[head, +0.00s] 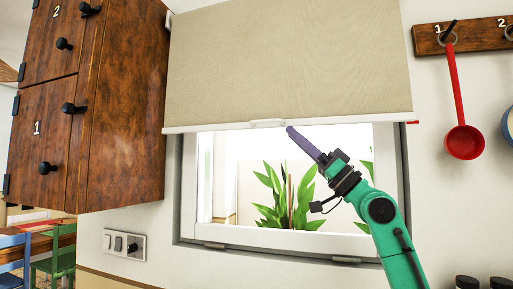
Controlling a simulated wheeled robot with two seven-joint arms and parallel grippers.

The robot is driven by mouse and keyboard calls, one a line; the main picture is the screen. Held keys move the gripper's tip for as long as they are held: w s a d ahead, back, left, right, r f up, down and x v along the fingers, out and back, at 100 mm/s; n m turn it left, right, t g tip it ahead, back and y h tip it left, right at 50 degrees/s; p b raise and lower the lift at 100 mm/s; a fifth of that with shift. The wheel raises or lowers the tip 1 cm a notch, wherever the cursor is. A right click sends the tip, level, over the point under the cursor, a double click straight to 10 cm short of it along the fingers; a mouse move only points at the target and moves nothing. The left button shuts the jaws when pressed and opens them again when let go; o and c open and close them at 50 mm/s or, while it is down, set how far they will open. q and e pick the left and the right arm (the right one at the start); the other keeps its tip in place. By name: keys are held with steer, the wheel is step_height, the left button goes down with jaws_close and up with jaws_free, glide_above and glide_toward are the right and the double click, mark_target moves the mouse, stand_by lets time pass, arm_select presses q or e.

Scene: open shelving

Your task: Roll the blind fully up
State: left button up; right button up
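The beige blind (290,62) hangs over the upper part of the window, with a white bottom bar (210,127) that tilts slightly up to the right. A small white handle (268,124) sits at the middle of the bar. My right gripper (291,131) is at the end of the green arm, its purple fingers pointing up and left. Its tips are just right of the handle and slightly below it, overlapping the bar's lower edge in the picture. I cannot tell if they touch it. The fingers show edge-on, so their opening is unclear. My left gripper is out of view.
The window (230,235) is uncovered below the bar, with a green plant (285,195) behind it. A wooden cabinet (115,130) stands out at left. A red ladle (464,140) hangs from a wooden rack (478,34) at right. Switches (124,244) are on the wall at lower left.

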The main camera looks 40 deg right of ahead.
mark_target(258, 121)
steer(key=p+x, duration=0.3)
steer(key=x, duration=0.1)
steer(key=p+x, duration=0.4)
steer(key=w+f+p+x, duration=0.1)
steer(key=p+x, duration=0.2)
steer(key=x, duration=0.1)
steer(key=shift+a+f+p, duration=0.15)
steer(key=shift+a+p, duration=0.05)
steer(key=shift+p, duration=0.1)
steer(key=shift+w+a, duration=0.1)
steer(key=shift+w, duration=0.1)
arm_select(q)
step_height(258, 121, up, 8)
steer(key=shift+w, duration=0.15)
arm_select(e)
steer(key=shift+f, duration=0.1)
jaws_close()
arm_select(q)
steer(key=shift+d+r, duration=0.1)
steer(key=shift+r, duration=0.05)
